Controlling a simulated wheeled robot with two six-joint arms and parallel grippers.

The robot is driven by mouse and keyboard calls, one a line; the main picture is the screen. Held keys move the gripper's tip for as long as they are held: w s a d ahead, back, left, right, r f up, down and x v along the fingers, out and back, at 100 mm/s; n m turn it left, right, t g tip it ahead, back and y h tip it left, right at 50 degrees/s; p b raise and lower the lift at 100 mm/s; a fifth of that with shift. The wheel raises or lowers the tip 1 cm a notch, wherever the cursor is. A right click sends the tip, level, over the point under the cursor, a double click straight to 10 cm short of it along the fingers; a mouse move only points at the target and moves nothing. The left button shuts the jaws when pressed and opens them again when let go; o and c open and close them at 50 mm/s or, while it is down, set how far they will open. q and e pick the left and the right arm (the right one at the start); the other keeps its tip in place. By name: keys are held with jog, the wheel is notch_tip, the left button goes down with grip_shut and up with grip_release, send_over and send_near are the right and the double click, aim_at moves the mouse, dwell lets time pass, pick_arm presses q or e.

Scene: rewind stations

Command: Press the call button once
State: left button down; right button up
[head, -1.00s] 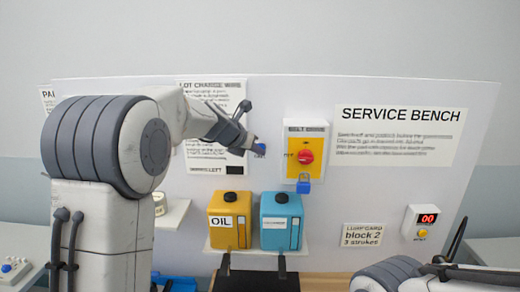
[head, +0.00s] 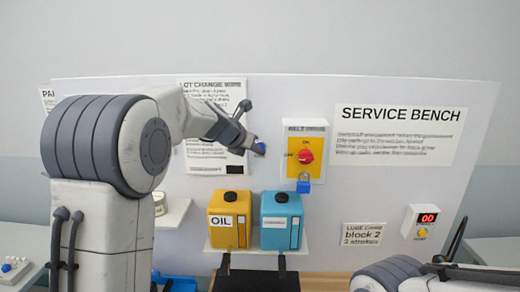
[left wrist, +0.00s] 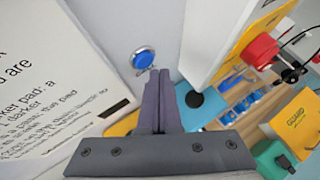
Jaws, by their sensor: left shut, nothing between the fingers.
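The call button, a round blue button with a pale metal rim, shows in the left wrist view (left wrist: 143,58) on the grey panel, just beyond my fingertips. In the head view the blue button (head: 259,149) is on the upright board, partly covered by my left gripper (head: 249,143). My left gripper also shows in the left wrist view (left wrist: 158,72), its two dark fingers shut together and empty. The fingertips point at the button's lower edge; I cannot tell whether they touch it. My right arm shows at the lower right of the head view, but its gripper does not.
Right of the button is a yellow switch box (head: 293,172) with a red knob (head: 306,157) and blue padlock (head: 305,184). Below stand the yellow oil can (head: 229,208) and a blue can (head: 281,212) on a shelf. A counter box (head: 420,221) is at the far right.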

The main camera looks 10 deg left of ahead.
pick_arm(q)
jog(key=shift+w, duration=0.1)
dwell(0.6)
jog(key=shift+w+a+p, duration=0.1)
jog(key=shift+w+p, duration=0.2)
jog(key=shift+p, duration=0.15)
jog(key=shift+w+a+p, duration=0.1)
jog(key=shift+w+p, duration=0.25)
jog(key=shift+w, duration=0.05)
dwell(0.4)
jog(key=shift+s, duration=0.1)
jog(key=shift+s+d, duration=0.2)
jog(key=shift+s, duration=0.5)
jog(key=shift+s+d+b, duration=0.25)
jog(key=shift+s+b, duration=0.25)
jog(key=shift+s, duration=0.75)
jog(key=shift+s+d+b, duration=0.25)
jog(key=shift+s+b, duration=0.2)
jog(key=shift+s, duration=0.75)
